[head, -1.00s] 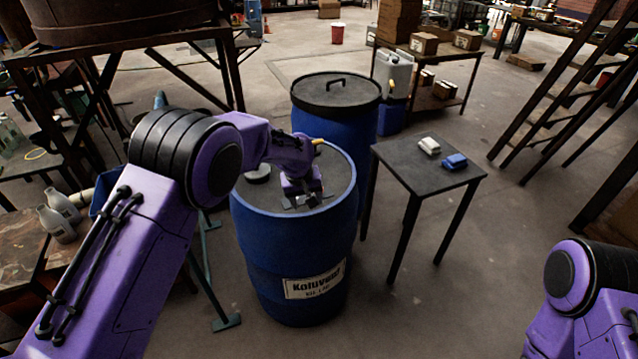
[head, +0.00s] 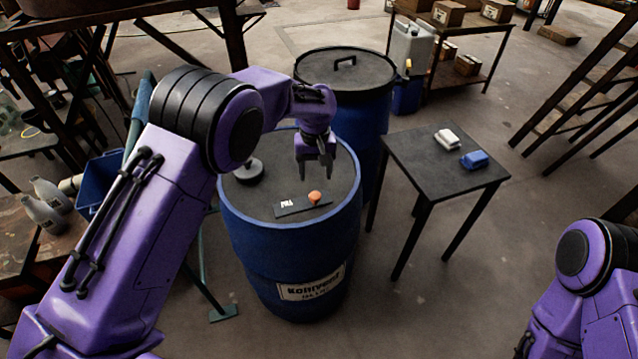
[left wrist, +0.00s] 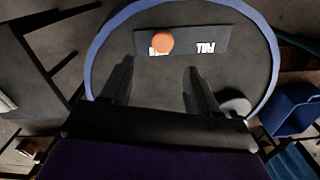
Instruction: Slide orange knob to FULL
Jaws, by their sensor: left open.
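The orange knob (head: 314,197) stands near the right end of a dark slide plate (head: 300,208) on the blue drum's lid (head: 262,203). A white label (head: 286,203) shows at the plate's left end, too small to read surely. In the left wrist view the knob (left wrist: 162,42) sits at the plate's left end, partly covering one label, while another label (left wrist: 206,47) shows at the right end, upside down. My left gripper (head: 316,174) is open and empty, pointing down above and just behind the knob, apart from it. My right gripper is out of view.
A dark round cap (head: 249,171) rises from the lid left of the plate. A second, taller lidded drum (head: 346,75) stands close behind. A small table (head: 440,175) with a white and a blue item is on the right. Clear floor lies in front.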

